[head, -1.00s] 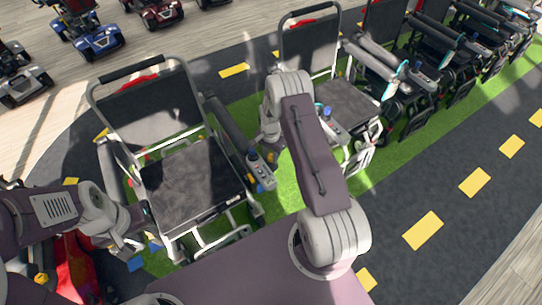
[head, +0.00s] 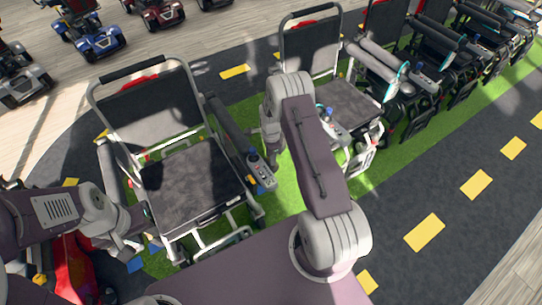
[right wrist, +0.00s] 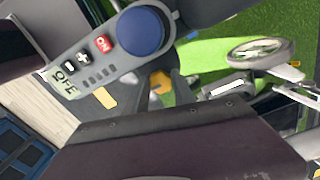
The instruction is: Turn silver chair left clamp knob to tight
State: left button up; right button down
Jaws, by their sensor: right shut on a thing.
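The silver-framed chair (head: 187,190) with a dark seat stands in front of me. A grey control box (head: 262,172) with a blue knob is on its armrest at the picture's right. In the right wrist view, the control box (right wrist: 105,45) is close, and an orange-yellow clamp knob (right wrist: 160,82) shows below it. My right gripper (right wrist: 161,92) is shut on this clamp knob, with a grey finger on each side. The knob's tight or loose marking is not readable. My left gripper (head: 128,243) is low beside the chair's front left; its jaws are too unclear to judge.
A second silver-framed chair (head: 345,100) stands to the right, partly behind my right arm. Several folded dark chairs (head: 440,60) continue the row. Scooters (head: 90,35) stand at the back left. The dark lane (head: 460,150) with yellow dashes at right is clear.

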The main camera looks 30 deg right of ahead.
dwell(0.5)
jog(key=c, duration=1.3)
grip_release()
notch_tip(320, 180, up, 9)
jog(key=shift+r, duration=0.1)
